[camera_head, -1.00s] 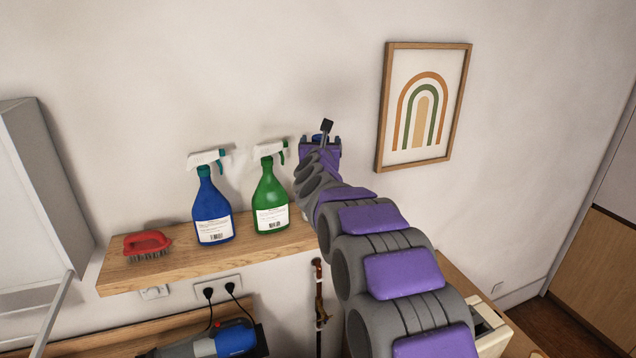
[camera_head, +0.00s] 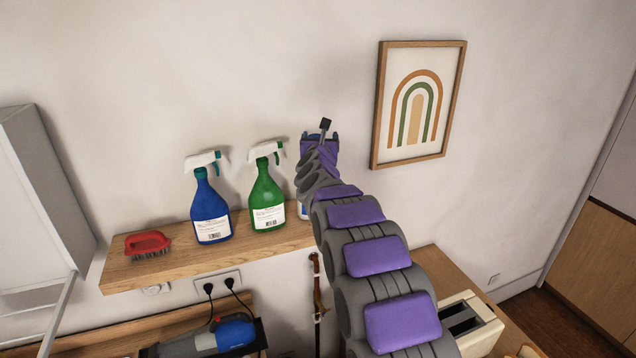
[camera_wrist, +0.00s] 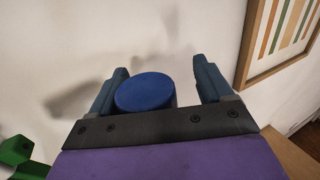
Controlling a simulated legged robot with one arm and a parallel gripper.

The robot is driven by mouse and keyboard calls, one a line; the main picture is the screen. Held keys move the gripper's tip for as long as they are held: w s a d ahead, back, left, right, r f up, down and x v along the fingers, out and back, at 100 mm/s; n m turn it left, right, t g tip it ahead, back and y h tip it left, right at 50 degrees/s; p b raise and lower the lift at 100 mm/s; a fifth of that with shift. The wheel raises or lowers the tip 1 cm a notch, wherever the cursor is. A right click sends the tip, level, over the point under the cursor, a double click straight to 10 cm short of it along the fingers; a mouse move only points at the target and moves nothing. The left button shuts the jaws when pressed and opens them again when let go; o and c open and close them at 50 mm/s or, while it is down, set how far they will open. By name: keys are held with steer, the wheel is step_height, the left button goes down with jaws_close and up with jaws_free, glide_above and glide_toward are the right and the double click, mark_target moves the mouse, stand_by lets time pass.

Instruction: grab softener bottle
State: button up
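A bottle with a round blue cap (camera_wrist: 145,92) is between the two fingers of my gripper (camera_wrist: 162,84) in the wrist view. It appears to be the softener bottle. The cap is close to the left finger, and a gap shows on its right. My gripper is open. In the head view my gripper (camera_head: 320,140) is above the right end of the shelf. There my arm hides most of the bottle; only a white and blue sliver of it (camera_head: 303,210) shows beside the arm.
A green spray bottle (camera_head: 267,203) stands just left of the arm on the wooden shelf (camera_head: 125,275). A blue spray bottle (camera_head: 210,210) and a red brush (camera_head: 147,243) are further left. A framed picture (camera_head: 375,120) hangs on the wall to the right.

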steer(key=shift+a, duration=0.1)
steer(key=shift+c, duration=0.7)
steer(key=a, duration=0.2)
steer(key=shift+a+f, duration=0.2)
steer(key=shift+a, duration=0.2)
steer(key=c, duration=0.6)
steer(key=shift+c, duration=0.8)
steer(key=shift+d+r, duration=0.1)
steer(key=shift+d, duration=0.8)
jaws_close()
